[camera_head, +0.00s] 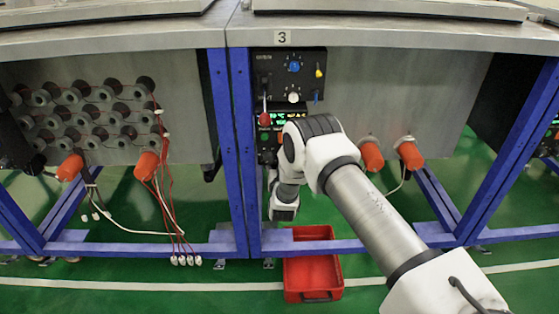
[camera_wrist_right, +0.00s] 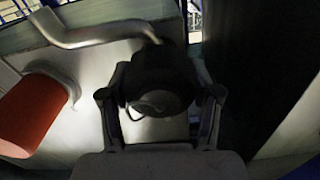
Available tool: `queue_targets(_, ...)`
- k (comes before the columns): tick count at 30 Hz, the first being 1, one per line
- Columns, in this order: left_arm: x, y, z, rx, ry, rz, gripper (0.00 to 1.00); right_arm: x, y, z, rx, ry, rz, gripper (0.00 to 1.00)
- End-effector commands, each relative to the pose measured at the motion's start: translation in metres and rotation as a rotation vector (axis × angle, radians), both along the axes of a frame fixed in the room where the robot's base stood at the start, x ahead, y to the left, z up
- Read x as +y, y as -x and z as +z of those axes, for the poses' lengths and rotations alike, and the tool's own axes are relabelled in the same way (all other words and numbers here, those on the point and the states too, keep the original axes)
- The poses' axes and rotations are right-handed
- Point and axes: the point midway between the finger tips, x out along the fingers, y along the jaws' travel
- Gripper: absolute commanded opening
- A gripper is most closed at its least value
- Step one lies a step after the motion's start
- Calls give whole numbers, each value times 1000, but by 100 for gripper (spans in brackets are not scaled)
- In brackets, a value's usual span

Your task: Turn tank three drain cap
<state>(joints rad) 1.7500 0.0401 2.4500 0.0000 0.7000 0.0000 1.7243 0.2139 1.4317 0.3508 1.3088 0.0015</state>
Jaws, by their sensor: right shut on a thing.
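Tank three carries a "3" label (camera_head: 282,38) above its control panel (camera_head: 288,75). In the right wrist view, a dark round drain cap (camera_wrist_right: 158,72) sits at the end of a bent silver pipe (camera_wrist_right: 95,35). My right gripper (camera_wrist_right: 161,95) is shut on this cap, one finger on each side. In the head view my right arm reaches from the lower right to below the panel. Its fingers and the cap are hidden there. My left gripper is in neither view.
A red crate (camera_head: 313,296) stands on the green floor below. Blue frame posts (camera_head: 243,150) rise beside my arm. Two orange cylinders (camera_head: 371,156) (camera_head: 410,154) stick out at right; one orange cylinder (camera_wrist_right: 38,112) is close in the wrist view. Red wires hang at the left tank.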

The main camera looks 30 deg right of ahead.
Motion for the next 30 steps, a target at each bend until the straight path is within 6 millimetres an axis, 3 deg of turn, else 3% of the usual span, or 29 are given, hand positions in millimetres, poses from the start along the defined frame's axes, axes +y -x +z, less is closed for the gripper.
queue_targets(30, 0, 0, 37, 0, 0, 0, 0, 2, -2, 1, 455, 746, 0, 28)
